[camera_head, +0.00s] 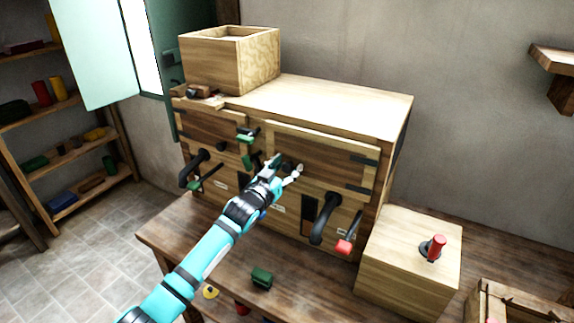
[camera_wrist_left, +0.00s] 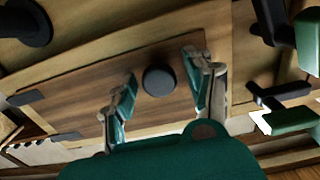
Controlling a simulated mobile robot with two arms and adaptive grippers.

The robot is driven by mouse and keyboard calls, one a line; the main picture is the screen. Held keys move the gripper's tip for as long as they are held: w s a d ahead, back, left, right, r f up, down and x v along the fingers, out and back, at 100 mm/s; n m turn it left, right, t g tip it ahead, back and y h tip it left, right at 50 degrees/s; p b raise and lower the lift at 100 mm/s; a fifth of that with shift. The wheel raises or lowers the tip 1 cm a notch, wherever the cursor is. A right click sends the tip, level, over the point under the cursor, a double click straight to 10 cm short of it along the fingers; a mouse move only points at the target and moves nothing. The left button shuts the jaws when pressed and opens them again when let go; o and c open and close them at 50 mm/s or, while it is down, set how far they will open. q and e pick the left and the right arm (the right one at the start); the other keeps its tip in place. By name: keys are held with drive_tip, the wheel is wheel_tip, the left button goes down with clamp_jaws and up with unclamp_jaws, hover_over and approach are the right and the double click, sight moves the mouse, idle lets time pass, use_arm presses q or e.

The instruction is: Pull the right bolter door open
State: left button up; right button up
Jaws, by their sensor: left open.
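The right bolter door (camera_head: 325,150) is a brown wooden panel on the front of the wooden bolter, with dark hinges at its right edge. It looks flush with the front. My left gripper (camera_head: 283,168) is in front of its left part. In the left wrist view the door (camera_wrist_left: 75,85) shows a dark round knob (camera_wrist_left: 158,80). The two fingers of my left gripper (camera_wrist_left: 158,92) are open, one on each side of the knob in the picture. I cannot tell whether they touch it. My right gripper is not in view.
A left door (camera_head: 215,128) and green-ended latches (camera_head: 247,135) sit beside the right door. Black spouts (camera_head: 324,218) stick out below. A wooden box with a red lever (camera_head: 432,248) stands at the right. A green block (camera_head: 262,278) lies on the table.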

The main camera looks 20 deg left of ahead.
use_arm(q)
drive_tip(key=shift+w, duration=0.1)
drive_tip(key=shift+c, duration=0.2)
clamp_jaws()
